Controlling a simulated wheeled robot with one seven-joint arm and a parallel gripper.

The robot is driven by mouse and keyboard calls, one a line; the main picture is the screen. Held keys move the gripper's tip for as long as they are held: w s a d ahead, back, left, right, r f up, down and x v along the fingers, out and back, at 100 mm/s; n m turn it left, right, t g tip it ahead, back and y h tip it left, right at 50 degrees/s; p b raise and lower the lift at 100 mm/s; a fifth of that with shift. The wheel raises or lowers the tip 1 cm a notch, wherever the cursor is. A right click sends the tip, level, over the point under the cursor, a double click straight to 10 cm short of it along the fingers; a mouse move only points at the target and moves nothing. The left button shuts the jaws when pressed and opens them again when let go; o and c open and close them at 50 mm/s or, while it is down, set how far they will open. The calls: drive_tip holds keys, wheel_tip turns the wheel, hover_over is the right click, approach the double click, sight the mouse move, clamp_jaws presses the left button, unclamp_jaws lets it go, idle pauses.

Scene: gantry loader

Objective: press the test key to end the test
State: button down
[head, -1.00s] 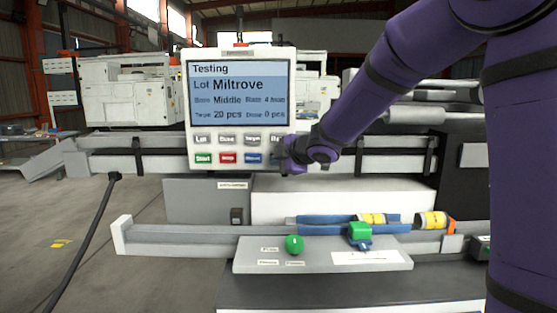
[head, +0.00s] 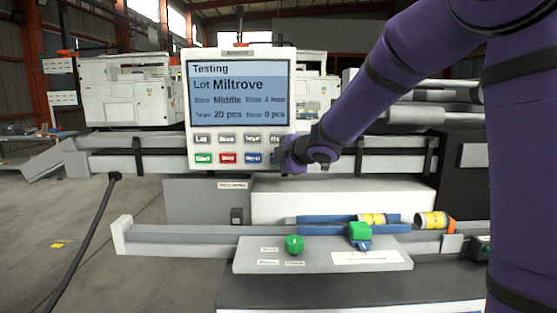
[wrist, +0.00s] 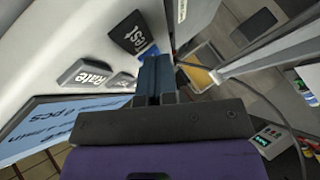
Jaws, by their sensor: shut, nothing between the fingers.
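The control panel (head: 239,168) is upright, and its screen (head: 239,93) reads "Testing", Lot Miltrove, target 20 pcs, 0 pcs done. Below are two rows of keys, with a green, a red and a blue key (head: 252,158) in the lower row. My gripper (head: 284,156) is shut and empty at the lower right of the keys. In the wrist view its fingertips (wrist: 155,62) lie close beside the test key; I cannot tell whether they touch the panel.
Below the panel, a grey ledge (head: 315,262) carries a green round knob (head: 294,244) and a green block (head: 360,230). Yellow-banded cylinders (head: 431,221) lie at its right on the rail. A black cable (head: 88,240) hangs at the left. Open floor lies left.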

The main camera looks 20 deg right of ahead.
drive_tip(key=shift+w, duration=0.1)
idle(0.3)
drive_tip(key=shift+w+d, duration=0.15)
drive_tip(key=shift+w, duration=0.15)
drive_tip(key=shift+w+d, duration=0.1)
drive_tip(key=shift+w, duration=0.25)
idle(0.7)
drive_tip(key=shift+s, duration=0.15)
drive_tip(key=shift+s+a, duration=0.25)
drive_tip(key=shift+s, duration=0.35)
drive_tip(key=shift+s+a, duration=0.25)
drive_tip(key=shift+s, duration=0.55)
drive_tip(key=shift+s+a, duration=0.3)
drive_tip(key=shift+s, duration=0.5)
drive_tip(key=shift+s+a, duration=0.25)
drive_tip(key=shift+s, duration=0.55)
